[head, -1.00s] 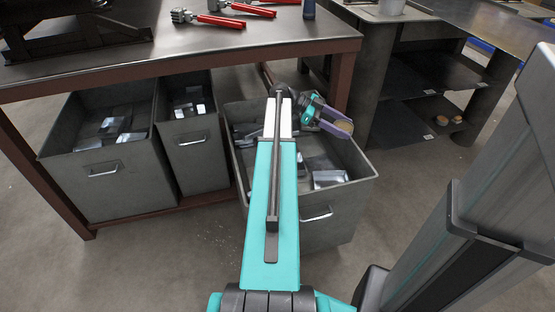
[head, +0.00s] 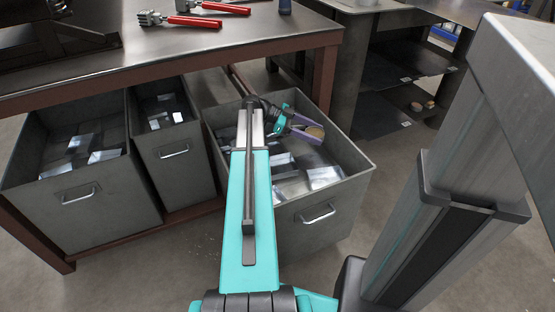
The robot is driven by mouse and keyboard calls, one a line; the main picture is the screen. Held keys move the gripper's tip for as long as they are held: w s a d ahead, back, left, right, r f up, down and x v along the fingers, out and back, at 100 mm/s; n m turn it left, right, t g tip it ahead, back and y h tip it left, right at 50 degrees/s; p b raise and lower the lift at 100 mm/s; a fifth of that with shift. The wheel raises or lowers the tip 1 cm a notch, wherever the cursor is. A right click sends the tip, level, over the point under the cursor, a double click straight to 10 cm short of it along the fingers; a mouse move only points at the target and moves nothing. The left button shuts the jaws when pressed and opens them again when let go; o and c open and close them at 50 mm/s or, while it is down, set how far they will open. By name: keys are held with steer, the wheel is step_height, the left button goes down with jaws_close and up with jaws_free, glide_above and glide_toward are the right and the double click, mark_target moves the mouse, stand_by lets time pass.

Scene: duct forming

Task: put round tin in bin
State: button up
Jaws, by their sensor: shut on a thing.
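The round tin (head: 315,131) is a small tan-topped disc held at the tip of my gripper (head: 309,132). My gripper has purple fingers and is shut on the tin, over the right part of the open grey bin (head: 321,232) at the centre. The bin has a handle on its front and several shiny metal pieces (head: 325,177) inside. I cannot tell how far the tin is above them. The far side of the tin is hidden.
Two more grey bins with metal scraps, a wide one (head: 78,206) and a narrow one (head: 176,178), stand left under the workbench (head: 215,45). Red-handled tools (head: 195,20) lie on the bench. A dark shelf (head: 385,115) at the right holds small round things (head: 416,106).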

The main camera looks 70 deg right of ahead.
steer(key=b, duration=0.1)
glide_above(309, 158)
step_height(309, 158, down, 4)
steer(key=shift+s+f, duration=0.1)
steer(key=shift+f, duration=0.4)
steer(key=shift+f, duration=0.1)
steer(key=shift+f+b, duration=0.95)
steer(key=shift+f, duration=1.45)
steer(key=o, duration=1.2)
steer(key=shift+f, duration=0.1)
